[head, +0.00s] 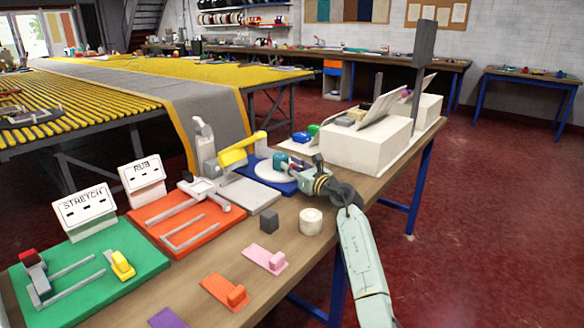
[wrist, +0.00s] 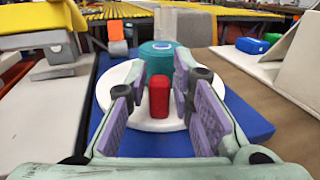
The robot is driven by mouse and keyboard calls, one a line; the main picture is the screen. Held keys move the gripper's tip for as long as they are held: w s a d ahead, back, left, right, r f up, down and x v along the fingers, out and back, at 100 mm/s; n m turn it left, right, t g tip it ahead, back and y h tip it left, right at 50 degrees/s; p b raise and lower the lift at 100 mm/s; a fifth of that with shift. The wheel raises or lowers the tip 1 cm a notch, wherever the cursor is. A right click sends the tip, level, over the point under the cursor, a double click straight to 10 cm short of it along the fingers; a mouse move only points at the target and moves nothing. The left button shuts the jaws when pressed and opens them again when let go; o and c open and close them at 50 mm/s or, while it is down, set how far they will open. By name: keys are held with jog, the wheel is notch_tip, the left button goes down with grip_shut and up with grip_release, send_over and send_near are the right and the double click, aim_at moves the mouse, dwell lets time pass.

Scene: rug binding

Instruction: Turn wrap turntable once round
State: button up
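The wrap turntable is a white disc (wrist: 128,106) on a blue base (wrist: 243,124). In the head view the disc (head: 267,174) and base (head: 285,187) are partly hidden by my gripper (head: 299,168). A red upright handle (wrist: 159,97) stands near the disc's close edge in the wrist view. A teal roll (wrist: 156,57) stands behind it on the disc. My gripper (wrist: 158,82) is open. Its purple-padded fingers are on either side of the red handle, with visible gaps. I cannot tell their exact height against it.
A tool with a yellow lever (head: 240,149) stands left of the turntable. A large white box (head: 365,146) is at its right. Blue (head: 301,137) and green (head: 313,128) items lie behind. A white roll (head: 311,221) and dark grey cube (head: 269,223) sit on the wooden bench in front.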

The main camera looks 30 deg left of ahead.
jog(key=shift+o, duration=1.2)
jog(key=v, duration=1.2)
jog(key=shift+c, duration=0.4)
